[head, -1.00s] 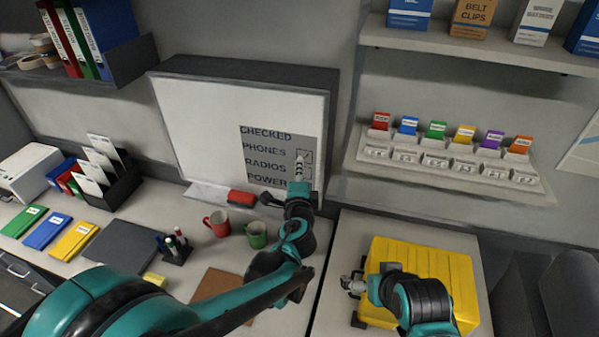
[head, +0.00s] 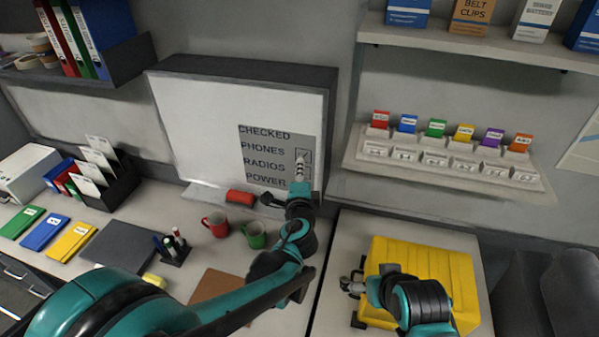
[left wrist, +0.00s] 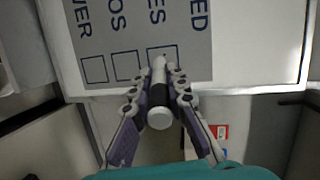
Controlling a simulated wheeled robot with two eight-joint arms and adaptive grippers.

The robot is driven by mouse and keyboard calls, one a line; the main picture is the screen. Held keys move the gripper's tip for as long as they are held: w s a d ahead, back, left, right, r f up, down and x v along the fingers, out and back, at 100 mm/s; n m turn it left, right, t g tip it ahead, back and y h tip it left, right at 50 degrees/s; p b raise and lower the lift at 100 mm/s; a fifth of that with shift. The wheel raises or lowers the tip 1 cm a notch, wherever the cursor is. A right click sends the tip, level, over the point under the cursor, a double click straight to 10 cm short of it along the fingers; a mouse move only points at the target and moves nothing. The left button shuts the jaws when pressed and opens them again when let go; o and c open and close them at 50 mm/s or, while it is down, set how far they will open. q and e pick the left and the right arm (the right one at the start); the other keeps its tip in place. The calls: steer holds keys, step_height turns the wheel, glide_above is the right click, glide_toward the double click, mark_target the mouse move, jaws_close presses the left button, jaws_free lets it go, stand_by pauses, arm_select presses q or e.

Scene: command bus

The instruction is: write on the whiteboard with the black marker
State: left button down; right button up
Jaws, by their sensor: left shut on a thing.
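The whiteboard (head: 200,120) stands on the counter against the wall, with a grey checklist panel (head: 262,147) reading CHECKED, PHONES, RADIOS, POWER. My left gripper (head: 299,188) is shut on a marker (head: 300,166), which points at the board by the checkboxes. In the left wrist view the white marker (left wrist: 160,112) sits between both fingers (left wrist: 160,100), its tip over the PHONES box (left wrist: 173,50). I cannot tell whether the tip touches. A dark mark shows in that box in the head view. My right gripper (head: 352,285) is beside the yellow case; its jaw state is unclear.
A red eraser (head: 240,197) lies on the board's ledge. The yellow case (head: 425,270) is at the right, under a shelf of coloured tags (head: 440,160).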

arm_select(q)
steer(key=shift+d+f, duration=0.1)
steer(key=shift+f, duration=0.05)
steer(key=shift+s+d+f+b, duration=0.1)
steer(key=shift+d+f+b, duration=0.1)
steer(key=shift+b, duration=0.2)
steer(key=shift+s+d+r+p, duration=0.15)
steer(key=shift+d+r+p, duration=0.2)
steer(key=shift+r, duration=0.25)
steer(key=shift+s+d+r+p, duration=0.1)
steer(key=shift+d+r+p, duration=0.2)
steer(key=shift+r, duration=0.3)
stand_by(1.5)
steer(key=s+a, duration=0.2)
steer(key=s, duration=0.4)
stand_by(0.7)
stand_by(0.5)
